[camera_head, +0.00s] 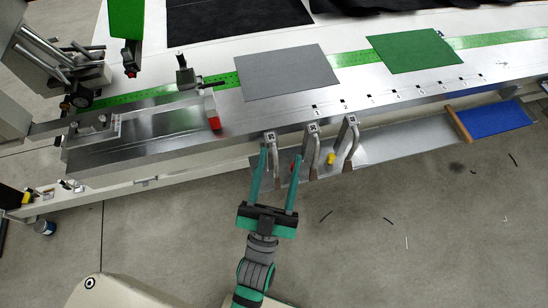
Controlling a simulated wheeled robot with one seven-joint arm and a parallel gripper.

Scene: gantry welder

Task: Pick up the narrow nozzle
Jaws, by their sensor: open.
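Three curved grey metal nozzles with brownish lower ends hang from square mounts along the front edge of the welder table: a left one (272,143), a middle one (312,150) and a right one (351,140). I cannot tell for certain from this view which is the narrow nozzle. My gripper (280,156) is open, with two long green fingers reaching up toward the left nozzle. That nozzle shows between the fingertips in the picture; whether they are level with it or touch it is unclear. Nothing is held.
A metal shelf (395,138) runs under the nozzles, with a small yellow piece (331,159) and a red piece (293,167) near them. A blue pad with a wooden edge (495,120) lies to the right. Grey (287,73) and green (414,51) sheets lie on the table. The floor in front is mostly clear.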

